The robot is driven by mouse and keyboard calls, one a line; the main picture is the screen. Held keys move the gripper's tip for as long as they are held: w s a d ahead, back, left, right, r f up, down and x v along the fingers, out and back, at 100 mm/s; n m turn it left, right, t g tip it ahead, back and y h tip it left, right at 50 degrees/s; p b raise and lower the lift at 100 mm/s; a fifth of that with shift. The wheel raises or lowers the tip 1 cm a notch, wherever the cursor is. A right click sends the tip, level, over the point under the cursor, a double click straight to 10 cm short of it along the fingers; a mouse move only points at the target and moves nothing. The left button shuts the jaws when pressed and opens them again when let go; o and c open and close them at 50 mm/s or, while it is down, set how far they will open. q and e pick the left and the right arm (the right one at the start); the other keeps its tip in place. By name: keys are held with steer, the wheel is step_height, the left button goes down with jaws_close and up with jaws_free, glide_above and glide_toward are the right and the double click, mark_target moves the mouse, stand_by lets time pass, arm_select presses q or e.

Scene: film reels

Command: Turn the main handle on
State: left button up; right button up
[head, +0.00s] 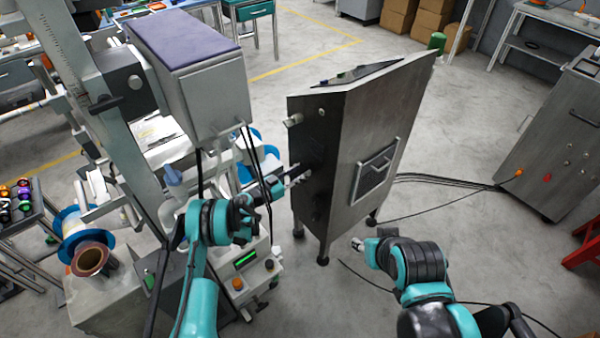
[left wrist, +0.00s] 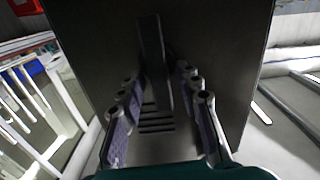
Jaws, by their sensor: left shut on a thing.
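The main handle (left wrist: 154,60) is a dark, upright bar on the dark side panel of a metal cabinet (head: 350,150). In the left wrist view it lies between the two fingers of my left gripper (left wrist: 159,88), which is shut on it. In the head view my left gripper (head: 297,174) reaches the cabinet's left side, and the handle there is small and hard to make out. My right gripper (head: 358,244) is low in front of the cabinet, apart from it; its finger opening is too small to tell.
A tall machine with a grey box (head: 205,90) stands close on the left. Black cables (head: 440,180) cross the floor at right. A grey console (head: 555,140) stands at the far right.

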arm_select(q)
steer(key=shift+w+a+f+n, duration=0.1)
steer(key=shift+w+n, duration=0.05)
steer(key=shift+n, duration=1.5)
steer(key=shift+w+a+f+n, duration=0.1)
steer(key=shift+n, duration=1.55)
steer(key=o, duration=0.8)
steer(key=v, duration=1.2)
